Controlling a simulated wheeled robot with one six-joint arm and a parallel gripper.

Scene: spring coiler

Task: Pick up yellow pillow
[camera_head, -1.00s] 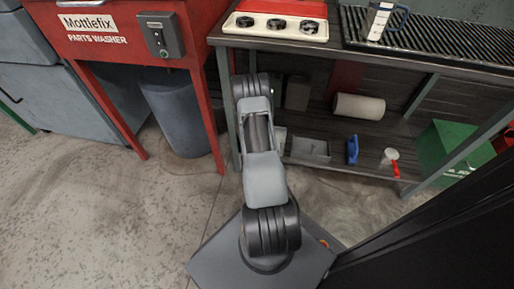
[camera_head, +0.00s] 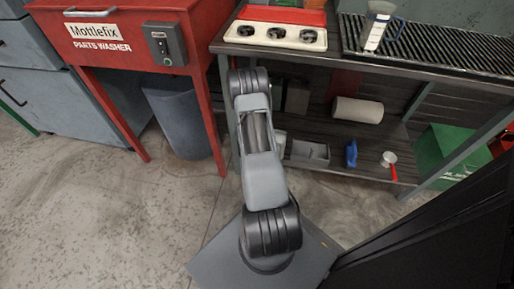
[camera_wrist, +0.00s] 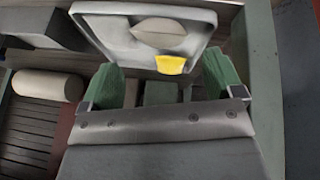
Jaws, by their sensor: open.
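A small yellow piece (camera_wrist: 170,64), which may be the yellow pillow, shows in the wrist view against the lower edge of a light grey, rounded tray-like thing (camera_wrist: 100,24). A pale oval shape lies just above it. My gripper (camera_wrist: 160,84) is open, with a green pad on each finger. The yellow piece appears between the two fingers, a little beyond them; I cannot tell the gap in depth. Nothing is seen held. In the head view my arm hides the gripper, and I see no yellow pillow there.
A workbench with a lower shelf (camera_head: 345,178) stands ahead. On the shelf are a white roll (camera_head: 358,109), a grey bin (camera_head: 310,151), a blue bottle (camera_head: 351,154) and a red-handled item (camera_head: 390,163). A red parts washer (camera_head: 120,50) stands left. Floor at left is open.

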